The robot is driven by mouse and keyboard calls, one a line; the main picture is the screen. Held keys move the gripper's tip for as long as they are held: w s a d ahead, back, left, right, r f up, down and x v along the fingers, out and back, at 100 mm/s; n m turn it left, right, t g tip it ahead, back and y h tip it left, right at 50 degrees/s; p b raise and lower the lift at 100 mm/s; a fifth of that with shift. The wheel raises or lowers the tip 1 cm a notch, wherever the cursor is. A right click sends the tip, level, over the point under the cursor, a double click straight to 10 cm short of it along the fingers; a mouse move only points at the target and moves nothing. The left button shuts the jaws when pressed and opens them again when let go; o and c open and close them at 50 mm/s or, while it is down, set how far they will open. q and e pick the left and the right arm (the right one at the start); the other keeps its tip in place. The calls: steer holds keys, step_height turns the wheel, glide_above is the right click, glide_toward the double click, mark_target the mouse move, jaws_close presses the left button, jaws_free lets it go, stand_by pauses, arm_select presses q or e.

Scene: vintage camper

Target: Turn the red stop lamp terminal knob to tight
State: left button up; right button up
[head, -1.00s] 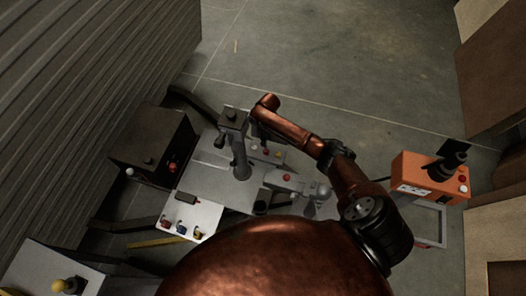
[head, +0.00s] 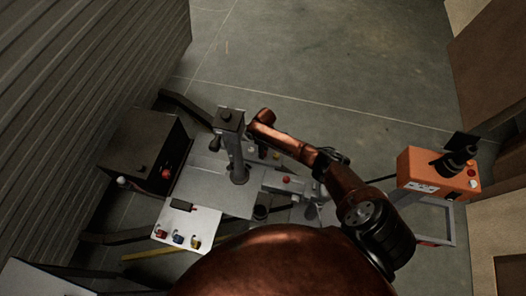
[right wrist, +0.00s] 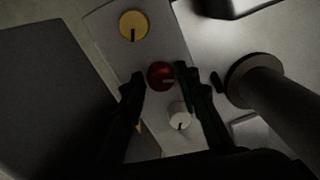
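In the right wrist view the red knob (right wrist: 160,76) sits in the middle of a row on a pale panel (right wrist: 97,20). Its pointer mark faces right. A yellow knob (right wrist: 133,25) is above it and a white knob (right wrist: 179,115) below it, both with marks facing down. The fingers of my right gripper (right wrist: 160,78) lie on either side of the red knob, close to its edges. I cannot tell whether both touch it. In the head view the right gripper (head: 252,140) is small and partly hidden beside the grey post. My left gripper is not in view.
A grey post (head: 236,155) stands close to the right gripper. An orange control box (head: 430,175) stands at the right. Open floor (head: 320,60) lies beyond.

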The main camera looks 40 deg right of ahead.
steer(key=shift+c, duration=0.7)
jaws_close()
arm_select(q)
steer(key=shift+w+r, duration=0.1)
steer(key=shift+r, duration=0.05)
arm_select(e)
steer(key=shift+r, duration=0.1)
steer(key=m+p, duration=0.2)
steer(key=m, duration=0.1)
steer(key=shift+r+p, duration=0.15)
steer(key=shift+p, duration=0.15)
steer(key=m+p, duration=0.2)
steer(key=m, duration=0.3)
steer(key=shift+m, duration=0.4)
steer(key=m+p, duration=0.2)
steer(key=m, duration=0.3)
steer(key=shift+s, duration=0.1)
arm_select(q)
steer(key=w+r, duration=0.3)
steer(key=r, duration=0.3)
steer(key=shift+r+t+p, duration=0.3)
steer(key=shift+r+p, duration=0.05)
arm_select(e)
steer(key=m, duration=0.6)
steer(key=shift+f+t, duration=0.2)
steer(key=shift+t, duration=0.1)
